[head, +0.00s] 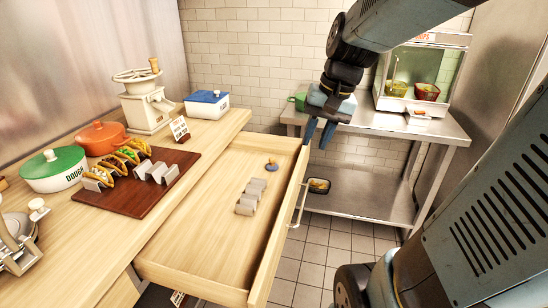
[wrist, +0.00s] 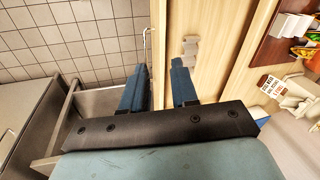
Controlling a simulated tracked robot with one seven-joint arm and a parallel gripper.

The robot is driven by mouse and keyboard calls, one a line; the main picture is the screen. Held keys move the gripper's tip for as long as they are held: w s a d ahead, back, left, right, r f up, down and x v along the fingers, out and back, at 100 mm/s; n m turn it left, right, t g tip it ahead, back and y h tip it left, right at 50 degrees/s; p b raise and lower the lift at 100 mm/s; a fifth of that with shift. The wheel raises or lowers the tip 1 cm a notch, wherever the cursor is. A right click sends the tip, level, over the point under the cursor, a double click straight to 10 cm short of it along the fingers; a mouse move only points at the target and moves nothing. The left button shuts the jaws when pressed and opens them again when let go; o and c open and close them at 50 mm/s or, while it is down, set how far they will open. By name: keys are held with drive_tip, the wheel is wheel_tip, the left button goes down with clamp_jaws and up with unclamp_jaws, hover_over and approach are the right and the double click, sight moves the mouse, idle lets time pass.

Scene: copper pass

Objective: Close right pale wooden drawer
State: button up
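The pale wooden drawer (head: 200,225) is pulled far out from the counter in the head view. Its front panel (head: 279,225) with a metal handle (head: 299,205) faces right. A grey metal taco holder (head: 250,197) and a small blue-grey item (head: 272,166) lie inside. My gripper (head: 317,138) points down near the far end of the front panel. Its two blue fingers are apart and hold nothing. In the wrist view, the drawer front's edge (wrist: 158,45) runs between the fingers (wrist: 160,72) as seen from above; I cannot tell whether they touch it.
The counter (head: 85,240) holds a brown board (head: 135,200) with tacos, an orange pot (head: 101,138), a green-lidded pot (head: 54,170), a grinder (head: 147,105) and a blue-lidded box (head: 207,104). A steel table (head: 385,122) stands behind. Tiled floor (head: 320,250) is clear right of the drawer.

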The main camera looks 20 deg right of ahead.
drive_tip(key=w+d+f+m+y, duration=0.1)
drive_tip(key=w+f, duration=0.1)
drive_tip(key=w+d+f+m+g+y, duration=0.1)
drive_tip(key=w+f, duration=0.1)
drive_tip(key=w, duration=0.1)
drive_tip(key=w+f+m+g+y, duration=0.1)
drive_tip(key=w+f+m, duration=0.1)
drive_tip(key=w, duration=0.1)
drive_tip(key=shift+d+y, duration=0.4)
clamp_jaws()
drive_tip(key=w+d+f+m+t+y, duration=0.3)
drive_tip(key=w+d+f+m, duration=0.15)
drive_tip(key=d+f, duration=0.4)
drive_tip(key=w+d+f+m+t+y, duration=0.35)
drive_tip(key=d+f+m, duration=0.2)
drive_tip(key=f, duration=0.55)
drive_tip(key=w+d+f+m+t+y, duration=0.3)
drive_tip(key=w+d+f+m, duration=0.3)
drive_tip(key=f, duration=0.4)
drive_tip(key=x, duration=1.2)
drive_tip(key=shift+a+f, duration=0.2)
drive_tip(key=shift+a, duration=0.3)
